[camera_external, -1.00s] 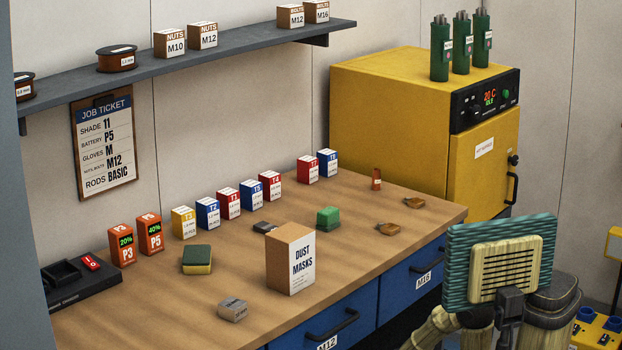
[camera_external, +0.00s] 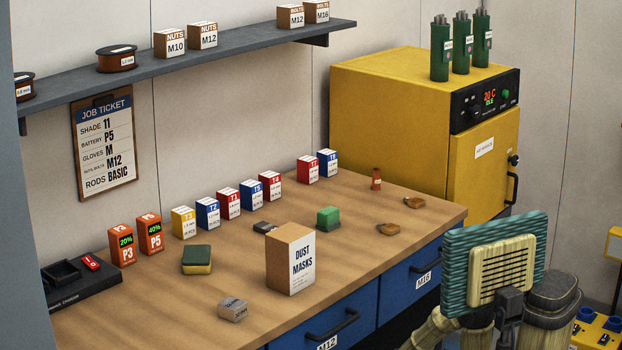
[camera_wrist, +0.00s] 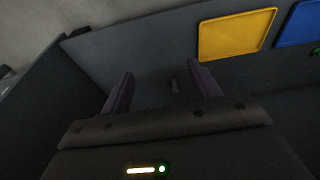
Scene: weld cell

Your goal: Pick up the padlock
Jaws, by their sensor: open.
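I cannot make out the padlock for certain in either view. In the external view a small upright orange-brown item (camera_external: 376,180) stands near the back of the wooden workbench (camera_external: 190,322), too small to identify. My gripper (camera_wrist: 162,84) shows only in the wrist view. Its two dark fingers are apart. In the external view my gripper is hidden.
A dust masks box (camera_external: 290,258), a sponge (camera_external: 197,260), a grey block (camera_external: 232,309) and a green-topped item (camera_external: 328,218) stand on the bench. A yellow oven (camera_external: 392,120) stands behind. The wrist view shows a yellow tray (camera_wrist: 235,36) and a blue tray (camera_wrist: 300,24).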

